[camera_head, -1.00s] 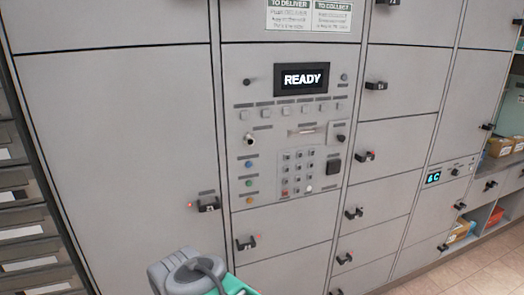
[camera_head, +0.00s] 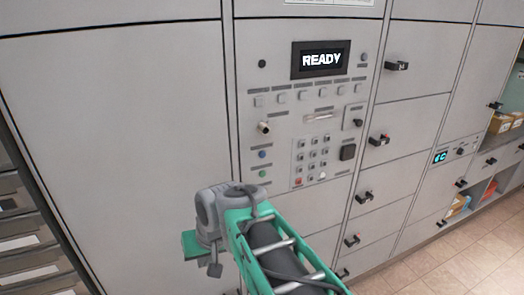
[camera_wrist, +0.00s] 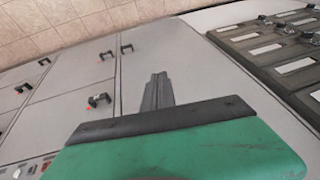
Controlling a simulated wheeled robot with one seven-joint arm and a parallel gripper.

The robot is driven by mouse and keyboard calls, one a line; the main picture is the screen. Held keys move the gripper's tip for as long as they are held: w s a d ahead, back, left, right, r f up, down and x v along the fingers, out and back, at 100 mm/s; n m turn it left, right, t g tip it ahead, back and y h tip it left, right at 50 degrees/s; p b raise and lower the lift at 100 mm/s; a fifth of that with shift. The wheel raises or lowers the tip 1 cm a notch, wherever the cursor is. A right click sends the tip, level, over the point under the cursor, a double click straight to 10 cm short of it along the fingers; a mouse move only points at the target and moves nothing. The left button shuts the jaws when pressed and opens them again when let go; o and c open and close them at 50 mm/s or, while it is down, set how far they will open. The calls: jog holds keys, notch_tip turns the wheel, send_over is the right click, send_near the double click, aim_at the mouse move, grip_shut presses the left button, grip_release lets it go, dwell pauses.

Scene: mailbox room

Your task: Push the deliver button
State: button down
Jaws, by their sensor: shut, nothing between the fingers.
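The control panel (camera_head: 300,115) is on the locker wall, with a lit screen (camera_head: 320,60) reading READY. A blue button (camera_head: 262,154) and a green button (camera_head: 262,173) sit at its lower left; my arm covers the spot below them. A small keypad (camera_head: 312,155) is to their right. Labels are too small to read, so I cannot tell which is the deliver button. My gripper (camera_wrist: 158,78) is shut and empty in the wrist view. In the head view its grey tip (camera_head: 214,270) hangs below my green wrist, left of and below the panel, apart from the buttons.
Locker doors with dark latches (camera_head: 381,139) stand right of the panel. A large plain door (camera_head: 115,120) is to the left. A rack of dark trays (camera_wrist: 285,50) shows in the wrist view. Tiled floor (camera_head: 470,265) is free at the lower right.

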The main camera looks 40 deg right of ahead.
aim_at(262, 154)
jog(key=d+r+m+t+p, duration=0.2)
jog(key=d+r+m, duration=0.3)
jog(key=d, duration=0.8)
jog(key=d+r+m+t+p, duration=0.3)
jog(key=d+r+m, duration=0.3)
jog(key=d, duration=0.6)
jog(key=shift+d+r, duration=0.35)
jog(key=shift+r, duration=0.55)
jog(key=shift+w+d+p, duration=0.2)
jog(key=shift+w+d, duration=0.2)
jog(key=shift+w, duration=1)
jog(key=shift+w+d+p, duration=0.2)
jog(key=shift+w+d, duration=0.2)
jog(key=shift+w, duration=0.95)
jog(key=shift+w+d+p, duration=0.2)
jog(key=shift+w+d, duration=0.2)
jog(key=shift+w, duration=1)
jog(key=shift+w+r, duration=0.1)
